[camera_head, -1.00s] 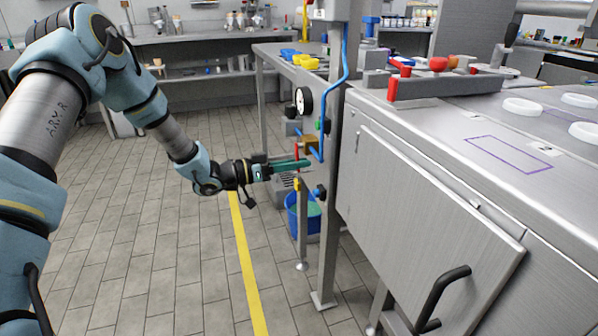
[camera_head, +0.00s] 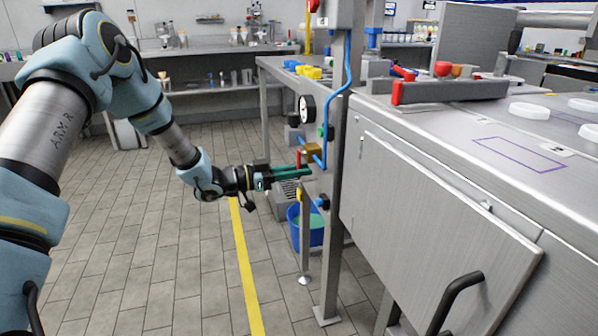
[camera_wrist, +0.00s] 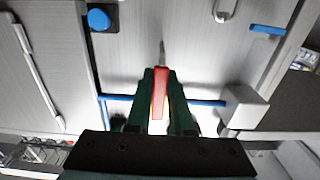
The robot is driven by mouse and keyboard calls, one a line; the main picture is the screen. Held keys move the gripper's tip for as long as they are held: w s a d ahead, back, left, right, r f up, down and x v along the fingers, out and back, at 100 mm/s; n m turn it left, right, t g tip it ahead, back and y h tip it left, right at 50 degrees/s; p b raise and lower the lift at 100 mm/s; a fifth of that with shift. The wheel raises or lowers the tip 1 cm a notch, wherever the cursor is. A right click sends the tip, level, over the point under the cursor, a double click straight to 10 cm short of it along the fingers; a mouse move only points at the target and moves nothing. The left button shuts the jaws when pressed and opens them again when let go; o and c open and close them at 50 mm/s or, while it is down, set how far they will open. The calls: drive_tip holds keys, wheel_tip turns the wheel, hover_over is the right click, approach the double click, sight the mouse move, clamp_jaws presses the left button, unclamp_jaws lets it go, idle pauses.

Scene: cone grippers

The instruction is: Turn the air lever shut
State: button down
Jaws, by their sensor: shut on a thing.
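The red air lever (camera_wrist: 160,93) shows in the wrist view between the two green fingers of my gripper (camera_wrist: 161,76). The fingers are shut on it from both sides. In the head view, a small part of the red lever (camera_head: 299,158) shows just above the fingers. My gripper (camera_head: 304,170) reaches rightward there, beside the upright metal post (camera_head: 333,200). The brass-coloured valve body (camera_head: 313,148) sits above the fingertips. The fingers hide most of the lever in the head view.
A round gauge (camera_head: 307,107) and blue tubing (camera_head: 345,70) are above the lever. A short stand with a yellow top (camera_head: 299,194) and a blue bucket (camera_head: 312,232) are below. The steel cabinet (camera_head: 430,200) is close on the right. Floor on the left is open.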

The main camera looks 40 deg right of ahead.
drive_tip(key=c, duration=0.8)
unclamp_jaws()
drive_tip(key=v, duration=1.1)
drive_tip(key=shift+d, duration=0.1)
